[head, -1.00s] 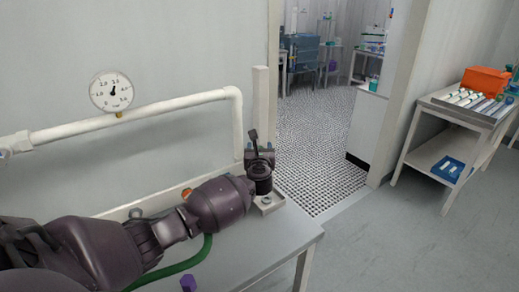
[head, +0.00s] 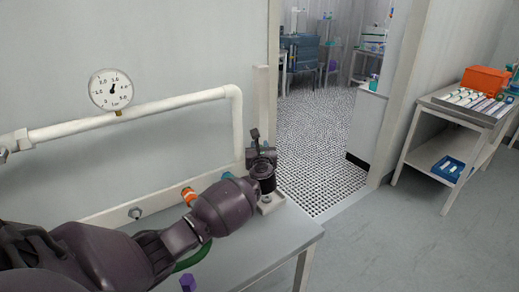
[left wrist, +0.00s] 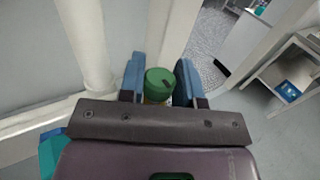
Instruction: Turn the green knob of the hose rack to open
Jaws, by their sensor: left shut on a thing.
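The green knob (left wrist: 160,77) shows in the left wrist view, its round top facing the camera, with a yellowish part just below it. My left gripper (left wrist: 160,88) has its two blue-grey fingers on either side of the knob and is shut on it. In the head view my left gripper (head: 260,165) is at the right end of the wall rail, over the table's back right corner, and the knob is hidden there by my arm. Part of a green hose (head: 192,257) shows below my forearm. My right gripper is in neither view.
A white pipe (head: 150,108) with a round gauge (head: 111,89) runs along the wall. An orange fitting (head: 189,196) and a teal one (head: 227,176) sit along the rail. A purple piece (head: 187,283) lies on the table (head: 245,255). A doorway opens beyond the corner.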

